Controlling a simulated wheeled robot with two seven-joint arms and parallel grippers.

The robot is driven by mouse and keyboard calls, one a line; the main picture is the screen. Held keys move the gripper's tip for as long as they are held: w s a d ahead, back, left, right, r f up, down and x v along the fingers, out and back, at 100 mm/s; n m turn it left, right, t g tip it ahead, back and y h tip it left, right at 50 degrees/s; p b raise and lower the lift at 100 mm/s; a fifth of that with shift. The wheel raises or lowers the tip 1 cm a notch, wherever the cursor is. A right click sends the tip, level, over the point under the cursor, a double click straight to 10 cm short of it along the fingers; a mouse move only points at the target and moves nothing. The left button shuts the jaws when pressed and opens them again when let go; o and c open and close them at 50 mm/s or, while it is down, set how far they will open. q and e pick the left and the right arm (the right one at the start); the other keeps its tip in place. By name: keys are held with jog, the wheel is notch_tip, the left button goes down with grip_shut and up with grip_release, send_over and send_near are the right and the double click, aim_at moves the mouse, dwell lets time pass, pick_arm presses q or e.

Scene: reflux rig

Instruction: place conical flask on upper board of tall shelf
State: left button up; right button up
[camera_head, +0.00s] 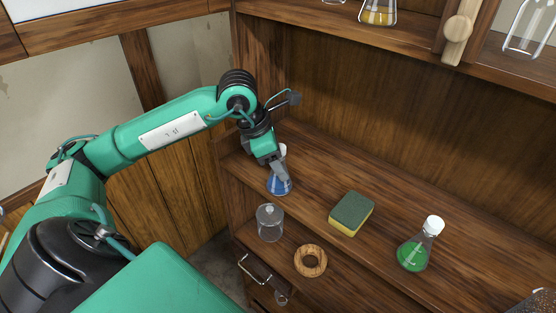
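A conical flask with blue liquid (279,185) stands at the left end of the lower wooden board (330,170). My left gripper (281,173) reaches down over its neck and hides part of it; a bit of white top shows behind the fingers. I cannot tell whether the fingers are closed on the neck. A second conical flask, with green liquid and a white cap (413,253), stands upright on the same board to the right. A flask with yellow liquid (378,15) stands on the upper board (350,28), cut by the top edge. My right gripper is out of view.
A green and yellow sponge (351,214) lies between the blue and green flasks. In front, lower down, are a clear glass jar (270,224) and a wooden ring (310,261). A wooden knob (457,28) and glassware (525,28) are at the upper right.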

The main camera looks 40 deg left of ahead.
pick_arm(q)
jog(key=shift+r, duration=0.1)
jog(key=shift+r, duration=0.15)
jog(key=shift+b+v, duration=1.4)
jog(key=shift+v, duration=4.55)
